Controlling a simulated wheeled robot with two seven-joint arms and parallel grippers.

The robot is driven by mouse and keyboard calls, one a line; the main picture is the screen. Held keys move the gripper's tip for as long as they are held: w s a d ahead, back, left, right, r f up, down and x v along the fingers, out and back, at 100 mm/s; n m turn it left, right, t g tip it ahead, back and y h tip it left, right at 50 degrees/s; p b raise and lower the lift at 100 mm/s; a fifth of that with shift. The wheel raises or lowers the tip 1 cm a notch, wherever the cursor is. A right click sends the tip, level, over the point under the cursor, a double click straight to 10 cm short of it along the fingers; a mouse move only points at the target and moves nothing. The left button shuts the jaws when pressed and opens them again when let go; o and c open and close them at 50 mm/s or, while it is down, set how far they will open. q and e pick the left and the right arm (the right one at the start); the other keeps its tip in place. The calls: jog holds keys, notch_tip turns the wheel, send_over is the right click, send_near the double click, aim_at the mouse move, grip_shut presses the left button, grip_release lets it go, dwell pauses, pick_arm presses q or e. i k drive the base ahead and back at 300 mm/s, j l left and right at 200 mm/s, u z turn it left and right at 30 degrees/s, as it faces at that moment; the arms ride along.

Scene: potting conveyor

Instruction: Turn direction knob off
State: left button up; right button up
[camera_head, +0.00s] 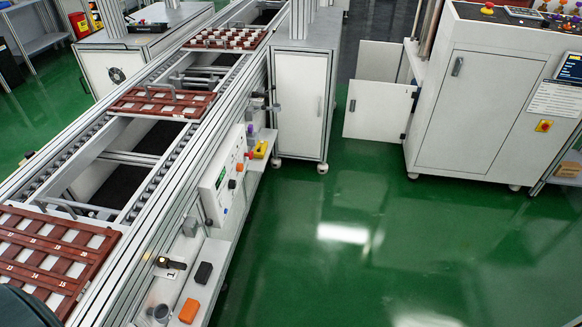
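A white control box (222,182) is mounted on the right side of the conveyor, with a small green-marked display, an orange button (240,167) and a small dark knob (232,184) on its face. A small black knob or switch (165,262) with a white label beside it sits lower on the conveyor side. Which of these is the direction knob, and its setting, is too small to tell. Neither of my grippers is in view.
The conveyor (150,205) runs from lower left to upper middle, carrying brown trays (165,103). An orange block (189,311) and a black block (204,273) lie on its side ledge. A white cabinet (302,105) stands beside it. The green floor (400,240) to the right is clear.

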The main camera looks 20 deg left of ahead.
aim_at(232, 183)
jog(key=i+l, duration=0.1)
jog(key=i, duration=1.25)
jog(key=i+l+u, duration=0.15)
jog(key=i+u, duration=0.3)
jog(key=i+l+u, duration=0.3)
jog(key=i+u, duration=0.15)
jog(key=i+l+u, duration=0.15)
jog(key=u, duration=0.25)
jog(key=i+l+u, duration=0.15)
jog(key=u, duration=0.25)
jog(key=l+u, duration=0.35)
jog(key=i+l+u, duration=0.15)
jog(key=l+u, duration=1.25)
